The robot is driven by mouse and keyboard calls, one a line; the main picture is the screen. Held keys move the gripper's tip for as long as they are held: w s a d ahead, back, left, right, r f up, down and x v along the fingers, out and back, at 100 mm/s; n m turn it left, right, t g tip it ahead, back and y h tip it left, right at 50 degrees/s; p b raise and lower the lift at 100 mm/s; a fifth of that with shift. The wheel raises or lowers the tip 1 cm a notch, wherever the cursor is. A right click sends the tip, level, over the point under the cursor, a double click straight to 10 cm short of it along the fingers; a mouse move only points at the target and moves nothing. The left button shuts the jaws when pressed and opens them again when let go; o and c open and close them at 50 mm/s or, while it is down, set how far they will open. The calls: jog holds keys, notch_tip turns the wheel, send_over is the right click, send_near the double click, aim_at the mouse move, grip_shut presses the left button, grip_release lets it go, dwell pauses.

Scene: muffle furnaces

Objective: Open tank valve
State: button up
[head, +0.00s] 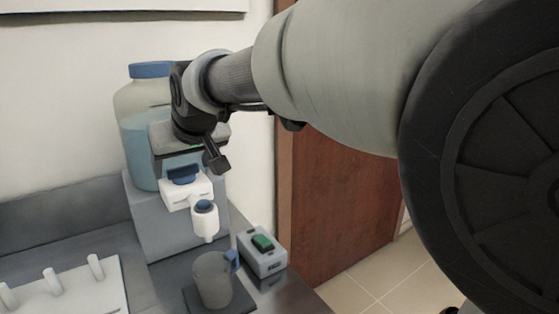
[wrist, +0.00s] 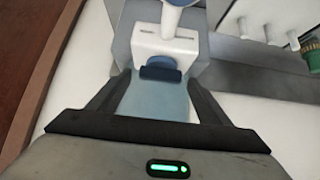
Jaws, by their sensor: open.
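The tank (head: 138,103) is a clear jar with a blue lid and bluish liquid, standing on a grey stand. Its white valve body (head: 186,190) carries a dark blue tab (head: 184,173) on top and a spout with a blue cap (head: 204,206). In the wrist view the valve body (wrist: 166,48) and the dark blue tab (wrist: 160,73) lie ahead, between the finger lines. My gripper (head: 207,150) is above the valve in the head view. In the wrist view my gripper (wrist: 157,90) is open and empty, its two dark fingers apart. Contact with the tab cannot be told.
A grey mug (head: 212,280) with a blue handle stands below the spout on a dark pad. A box with a green switch (head: 262,243) sits to its right. A white peg rack (head: 75,293) is at the left. A brown door (head: 340,210) is beyond the counter.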

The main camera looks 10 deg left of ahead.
jog(key=shift+w+a+f, duration=0.1)
jog(key=c, duration=1)
jog(key=shift+c, duration=0.2)
